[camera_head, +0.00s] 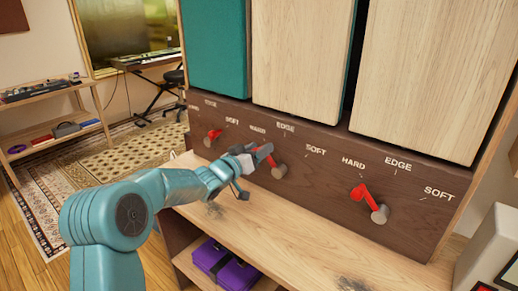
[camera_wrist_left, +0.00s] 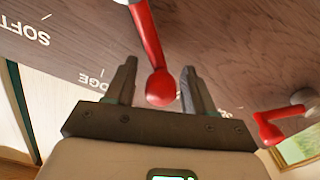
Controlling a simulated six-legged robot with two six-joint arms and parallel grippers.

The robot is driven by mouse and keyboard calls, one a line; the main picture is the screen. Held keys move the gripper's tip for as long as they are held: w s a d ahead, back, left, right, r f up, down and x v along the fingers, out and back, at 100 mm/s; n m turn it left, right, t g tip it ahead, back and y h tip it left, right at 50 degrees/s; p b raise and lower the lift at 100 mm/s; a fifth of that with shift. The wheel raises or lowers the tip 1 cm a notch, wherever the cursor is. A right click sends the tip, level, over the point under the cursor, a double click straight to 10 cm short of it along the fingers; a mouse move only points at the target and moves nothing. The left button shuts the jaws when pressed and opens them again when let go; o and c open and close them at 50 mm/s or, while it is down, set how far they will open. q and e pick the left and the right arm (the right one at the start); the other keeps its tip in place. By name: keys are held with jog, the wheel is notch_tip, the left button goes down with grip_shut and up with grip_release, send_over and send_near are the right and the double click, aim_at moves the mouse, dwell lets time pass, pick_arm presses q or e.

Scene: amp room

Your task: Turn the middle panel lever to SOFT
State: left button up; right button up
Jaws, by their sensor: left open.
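The middle panel lever (camera_head: 272,160) is red with a grey round pivot, on the dark wooden panel. It leans up and left from its pivot, toward HARD, and is partly hidden by my gripper. My left gripper (camera_head: 256,170) is at this lever, with its fingers open. In the left wrist view the red lever (camera_wrist_left: 150,38) comes down from the top, and its rounded end lies between the open fingers of my left gripper (camera_wrist_left: 159,78). Neither finger clearly presses on it. The middle SOFT label (camera_head: 316,150) is right of the lever. My right gripper is not in view.
Two similar red levers flank it, a left one (camera_head: 212,137) and a right one (camera_head: 364,192); both lean up-left. Below the panel is a wooden shelf (camera_head: 310,235), with a purple bundle (camera_head: 225,265) underneath. Teal and pale wooden panels (camera_head: 300,55) rise above.

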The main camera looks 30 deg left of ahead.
pick_arm(q)
jog(key=shift+w, duration=0.25)
jog(key=shift+c, duration=0.3)
